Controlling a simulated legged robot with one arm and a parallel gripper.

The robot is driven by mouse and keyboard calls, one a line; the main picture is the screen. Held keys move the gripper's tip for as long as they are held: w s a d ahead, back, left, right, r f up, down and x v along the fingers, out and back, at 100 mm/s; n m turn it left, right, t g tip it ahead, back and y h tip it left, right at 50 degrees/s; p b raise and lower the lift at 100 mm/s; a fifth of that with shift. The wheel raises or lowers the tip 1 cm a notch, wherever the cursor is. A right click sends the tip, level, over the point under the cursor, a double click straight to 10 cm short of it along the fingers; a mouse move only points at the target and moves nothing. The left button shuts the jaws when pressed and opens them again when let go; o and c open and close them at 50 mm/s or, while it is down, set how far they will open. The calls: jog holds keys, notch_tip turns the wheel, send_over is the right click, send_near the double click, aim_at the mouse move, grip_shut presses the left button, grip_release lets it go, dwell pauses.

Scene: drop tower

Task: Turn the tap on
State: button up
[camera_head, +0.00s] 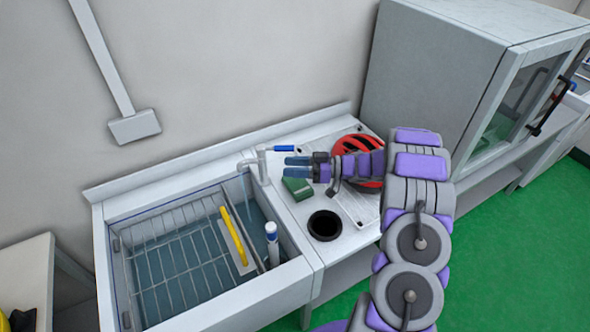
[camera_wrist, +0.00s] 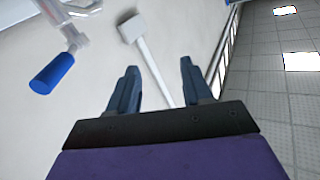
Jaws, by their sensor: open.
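The tap (camera_head: 262,165) is a pale metal fixture at the back right edge of the sink, with a blue lever handle (camera_head: 285,148) pointing right. In the wrist view the blue handle (camera_wrist: 52,74) is at the upper left, apart from my fingers. My gripper (camera_head: 297,167) is close beside the tap, just below and right of the handle in the head view. It is open and empty, and its two fingers (camera_wrist: 157,85) stand apart in the wrist view. The sink (camera_head: 185,260) holds water and a wire rack.
A green sponge block (camera_head: 298,188), a black round opening (camera_head: 324,225) and a red helmet-like object (camera_head: 358,150) are on the counter near my arm. A yellow-handled tool (camera_head: 233,236) and a white bottle (camera_head: 272,243) are in the sink. A grey cabinet (camera_head: 430,70) stands right.

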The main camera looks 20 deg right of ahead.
jog(key=shift+s+a, duration=0.2)
jog(key=shift+s, duration=0.7)
jog(key=shift+c, duration=0.4)
